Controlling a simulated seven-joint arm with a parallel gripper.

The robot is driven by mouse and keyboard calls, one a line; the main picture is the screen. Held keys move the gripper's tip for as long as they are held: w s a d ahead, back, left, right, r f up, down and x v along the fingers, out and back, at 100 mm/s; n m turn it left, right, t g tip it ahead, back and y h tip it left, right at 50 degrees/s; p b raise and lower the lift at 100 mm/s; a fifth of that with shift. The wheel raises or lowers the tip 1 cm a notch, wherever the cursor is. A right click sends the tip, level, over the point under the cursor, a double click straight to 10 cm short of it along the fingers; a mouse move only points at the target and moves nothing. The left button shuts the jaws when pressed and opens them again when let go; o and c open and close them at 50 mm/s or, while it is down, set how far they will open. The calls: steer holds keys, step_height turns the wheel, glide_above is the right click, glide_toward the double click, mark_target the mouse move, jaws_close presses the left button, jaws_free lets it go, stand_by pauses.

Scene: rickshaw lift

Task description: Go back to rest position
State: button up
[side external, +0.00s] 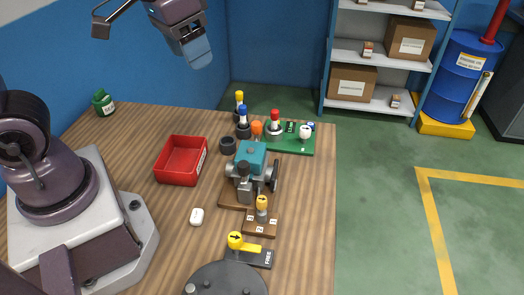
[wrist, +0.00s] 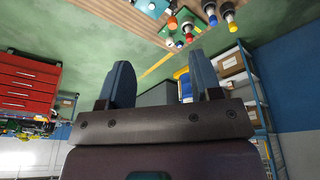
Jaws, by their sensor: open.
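My gripper (side external: 196,48) is high above the back of the wooden table in the side external view, well clear of everything on it. In the wrist view my gripper (wrist: 163,76) has its two blue fingers spread apart with nothing between them. The wrist view looks out across the room, with the table edge at the top. A teal machine (side external: 250,158) with a side wheel stands on the table. A lever with an orange knob (side external: 262,203) on a wooden base and a yellow-knobbed lever (side external: 236,241) stand in front of it.
Several colored-top pegs stand near a green board (side external: 297,144). Shelves (side external: 357,105) and a blue barrel (side external: 455,80) stand beyond. The air around my gripper is clear.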

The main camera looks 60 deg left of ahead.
steer(key=s+r+t, duration=0.2)
steer(key=s, duration=0.5)
steer(key=shift+d+r+t, duration=0.2)
steer(key=shift+r+t, duration=0.2)
